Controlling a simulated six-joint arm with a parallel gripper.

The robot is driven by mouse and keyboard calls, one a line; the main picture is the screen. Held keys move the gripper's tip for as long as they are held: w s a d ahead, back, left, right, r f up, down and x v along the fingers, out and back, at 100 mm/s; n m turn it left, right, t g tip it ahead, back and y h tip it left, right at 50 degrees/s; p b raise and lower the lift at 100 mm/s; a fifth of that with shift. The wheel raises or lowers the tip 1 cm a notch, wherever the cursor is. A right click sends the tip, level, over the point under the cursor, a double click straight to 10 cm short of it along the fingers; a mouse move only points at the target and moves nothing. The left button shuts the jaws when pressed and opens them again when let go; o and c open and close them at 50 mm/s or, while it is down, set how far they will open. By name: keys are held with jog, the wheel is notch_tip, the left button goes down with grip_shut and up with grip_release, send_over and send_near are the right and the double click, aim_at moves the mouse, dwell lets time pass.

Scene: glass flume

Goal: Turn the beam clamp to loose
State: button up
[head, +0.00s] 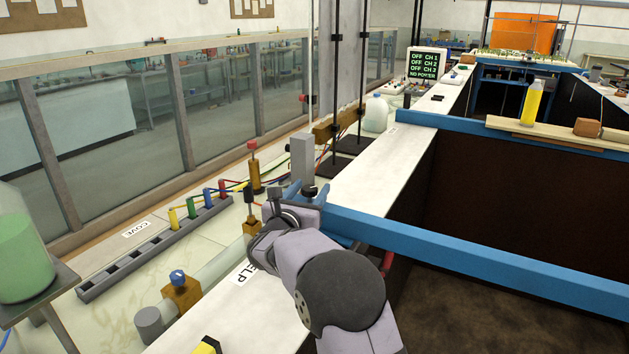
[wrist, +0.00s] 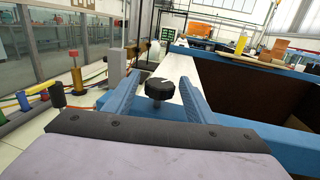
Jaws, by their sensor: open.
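The beam clamp's black knob (wrist: 158,91) stands upright on the end of a blue beam in the middle of the wrist view, with a white mark on its top. In the head view the dark knob (head: 308,191) shows just beyond my gripper's end. My gripper (wrist: 157,82) is open. Its two blue fingers reach forward on the left and right of the knob, with visible gaps, so the fingers do not appear to grip it. In the head view my gripper (head: 306,188) is partly hidden by my own wrist. No setting label is readable at the knob.
The blue beam (head: 470,258) runs right across the dark flume. A grey post (head: 302,158) stands close behind the knob. Left are a brass valve with a red top (head: 254,168), coloured plugs in a grey rail (head: 160,250) and cables.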

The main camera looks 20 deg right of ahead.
aim_at(312, 186)
jog(key=shift+p+x, duration=0.6)
jog(key=shift+x, duration=1.25)
jog(key=c, duration=1)
jog(key=shift+c, duration=0.2)
